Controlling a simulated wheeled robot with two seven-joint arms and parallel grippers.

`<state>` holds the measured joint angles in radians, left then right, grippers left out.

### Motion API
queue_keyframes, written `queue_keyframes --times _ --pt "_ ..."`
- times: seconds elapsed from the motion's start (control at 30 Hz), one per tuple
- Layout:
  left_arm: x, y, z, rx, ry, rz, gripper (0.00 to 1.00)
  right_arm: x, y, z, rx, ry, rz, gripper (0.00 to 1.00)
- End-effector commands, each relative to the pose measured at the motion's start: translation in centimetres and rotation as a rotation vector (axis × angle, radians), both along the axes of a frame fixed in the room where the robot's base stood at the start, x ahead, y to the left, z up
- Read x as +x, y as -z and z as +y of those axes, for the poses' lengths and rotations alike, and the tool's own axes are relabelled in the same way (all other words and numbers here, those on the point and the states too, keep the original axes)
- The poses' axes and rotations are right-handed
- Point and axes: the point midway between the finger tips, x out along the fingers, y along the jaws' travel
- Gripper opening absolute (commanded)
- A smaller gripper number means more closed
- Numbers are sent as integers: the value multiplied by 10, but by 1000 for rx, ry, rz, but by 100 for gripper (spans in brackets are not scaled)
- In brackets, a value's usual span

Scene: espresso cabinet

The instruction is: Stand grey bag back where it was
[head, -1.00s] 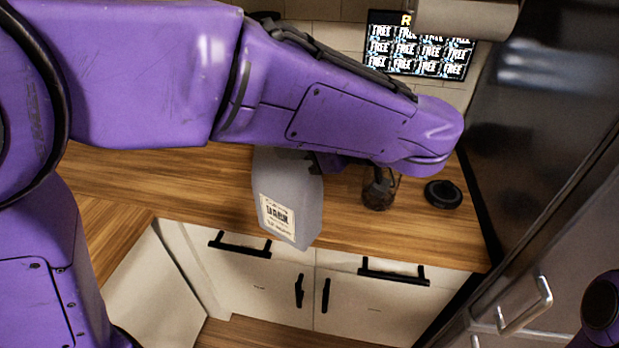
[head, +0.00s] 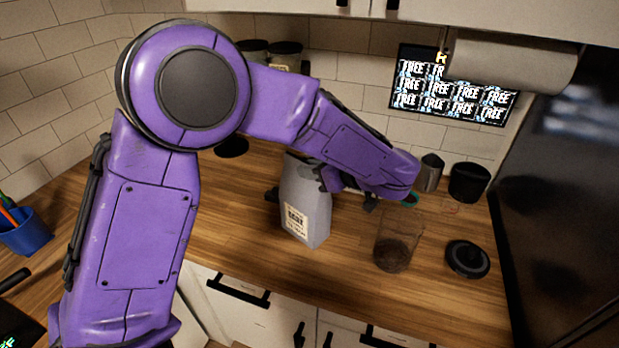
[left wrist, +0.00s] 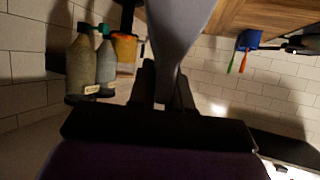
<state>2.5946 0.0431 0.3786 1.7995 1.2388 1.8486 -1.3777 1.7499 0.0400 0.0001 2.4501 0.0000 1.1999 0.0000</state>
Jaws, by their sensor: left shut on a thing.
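The grey bag (head: 306,205) with a pale printed label is near the middle of the counter in the head view, roughly upright. My left gripper (head: 322,180) is shut on it, with my arm reaching over from the left and hiding part of its top. I cannot tell whether the bag's base touches the wood. In the left wrist view, the bag (left wrist: 178,30) shows as a grey shape between the dark fingers of the gripper (left wrist: 168,85). My right gripper is not in view.
A glass jar (head: 396,248) with dark contents stands right of the bag, with a black lid (head: 467,258) beyond it. A metal cup (head: 430,173) and black canister (head: 468,182) stand behind. Dark-lidded jars (head: 285,56) are at the back. Bare counter (head: 230,225) lies left of the bag.

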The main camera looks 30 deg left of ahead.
Motion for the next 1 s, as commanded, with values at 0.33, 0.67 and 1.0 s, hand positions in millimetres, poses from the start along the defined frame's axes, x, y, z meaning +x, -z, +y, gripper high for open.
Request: queue_keyframes --times 0.33,0.67,1.0 --pt "13 47 15 1 -1 0 0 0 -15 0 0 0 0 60" --pt "13 55 15 0 -2 -4 0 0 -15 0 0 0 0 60" --pt "12 55 15 1 -1 -3 44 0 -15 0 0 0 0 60"
